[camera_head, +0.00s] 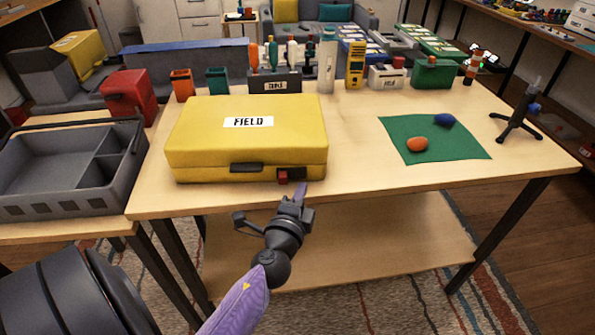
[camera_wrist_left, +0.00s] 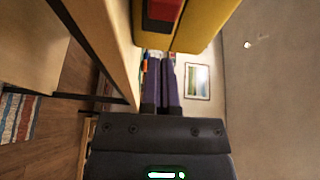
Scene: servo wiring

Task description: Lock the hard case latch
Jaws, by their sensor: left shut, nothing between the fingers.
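The yellow hard case (camera_head: 246,137), labelled FIELD, lies closed on the table near its front edge. Its front has a dark handle (camera_head: 247,168) and a red latch (camera_head: 283,176) to the right of it. My left gripper (camera_head: 301,189) is just in front of the case, a little right of and below the latch. Its purple fingers are shut and empty, and they look apart from the latch. In the left wrist view the shut fingers (camera_wrist_left: 166,82) point ahead, with the red latch (camera_wrist_left: 164,10) and yellow case (camera_wrist_left: 203,22) above them. My right gripper is out of view.
A grey divided tray (camera_head: 62,190) and a red bin (camera_head: 130,96) stand to the left. Bottles and boxes line the table's back. A green mat (camera_head: 460,150) with orange and blue lumps and a small black tripod (camera_head: 520,118) are at right. The table between case and mat is clear.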

